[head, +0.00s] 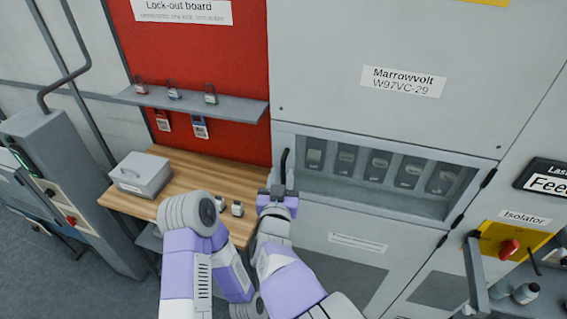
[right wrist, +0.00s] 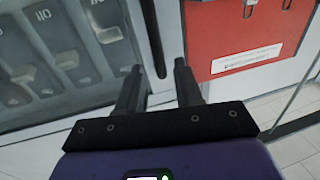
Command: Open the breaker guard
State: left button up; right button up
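The breaker guard (head: 380,172) is a clear window in a grey frame on the cabinet front, closed over a row of breakers. A black upright bar handle (head: 285,168) is at its left edge. My right gripper (head: 278,190) is at the lower part of this handle. In the right wrist view my right gripper (right wrist: 158,68) has its two fingers apart, with the black handle (right wrist: 153,35) lying between their tips in the picture. I cannot tell whether they touch it. The guard (right wrist: 65,60) fills the left of that view. My left gripper does not show.
A wooden bench (head: 165,188) with a grey box (head: 141,174) stands left, below a red lock-out board (head: 225,60) and its padlock shelf (head: 195,103). Small padlocks lie on the bench beside my arms. A yellow isolator panel (head: 500,243) is at the right.

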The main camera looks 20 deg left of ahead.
aim_at(283, 168)
jog(key=shift+w+a, duration=0.2)
jog(key=shift+w, duration=0.9)
jog(key=shift+w+a, duration=0.15)
jog(key=shift+w, duration=0.9)
jog(key=shift+c, duration=0.5)
grip_shut()
